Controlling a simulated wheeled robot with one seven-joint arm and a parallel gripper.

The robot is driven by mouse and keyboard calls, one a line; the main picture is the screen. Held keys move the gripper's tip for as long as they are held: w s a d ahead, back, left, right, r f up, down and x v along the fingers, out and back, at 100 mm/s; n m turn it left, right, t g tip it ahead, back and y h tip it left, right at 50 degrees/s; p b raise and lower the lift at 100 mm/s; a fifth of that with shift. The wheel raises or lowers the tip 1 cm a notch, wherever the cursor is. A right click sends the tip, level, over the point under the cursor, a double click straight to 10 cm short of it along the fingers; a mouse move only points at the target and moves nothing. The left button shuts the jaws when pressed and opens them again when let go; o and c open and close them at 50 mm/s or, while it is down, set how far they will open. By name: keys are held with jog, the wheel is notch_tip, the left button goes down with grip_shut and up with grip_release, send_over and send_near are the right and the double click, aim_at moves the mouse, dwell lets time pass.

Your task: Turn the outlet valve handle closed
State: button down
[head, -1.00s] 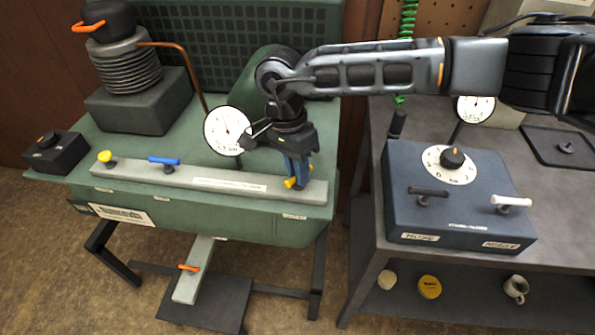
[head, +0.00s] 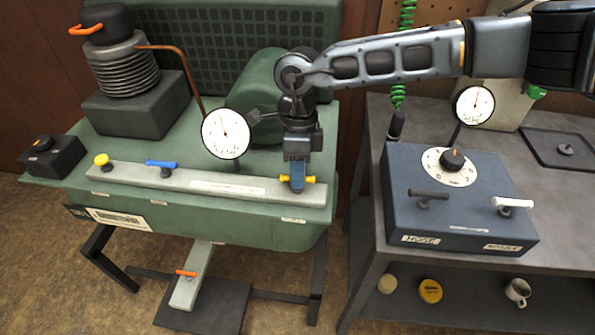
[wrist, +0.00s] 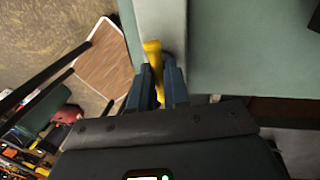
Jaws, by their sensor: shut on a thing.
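The yellow valve handle (head: 311,180) is on the right end of the grey bar (head: 225,187) on the green machine. It lies roughly along the bar, and one end shows on each side of the fingers. My gripper (head: 297,184) points down from above, shut on this handle, and hides its middle. In the wrist view the yellow handle (wrist: 153,52) stands between the two blue fingers of my gripper (wrist: 158,80). The label by the handle is too small to read.
A blue lever (head: 162,163) and a yellow knob (head: 102,160) sit further left on the bar. A round gauge (head: 225,133) stands behind the bar, close to my gripper. A blue control box (head: 455,205) stands on the grey bench at the right.

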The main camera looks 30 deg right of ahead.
jog(key=shift+m, duration=0.5)
jog(key=c, duration=1.1)
grip_release()
notch_tip(320, 180, up, 8)
jog(key=w+b, duration=0.1)
jog(key=shift+d+f, duration=0.2)
jog(key=shift+d, duration=0.25)
jog(key=shift+w, duration=0.1)
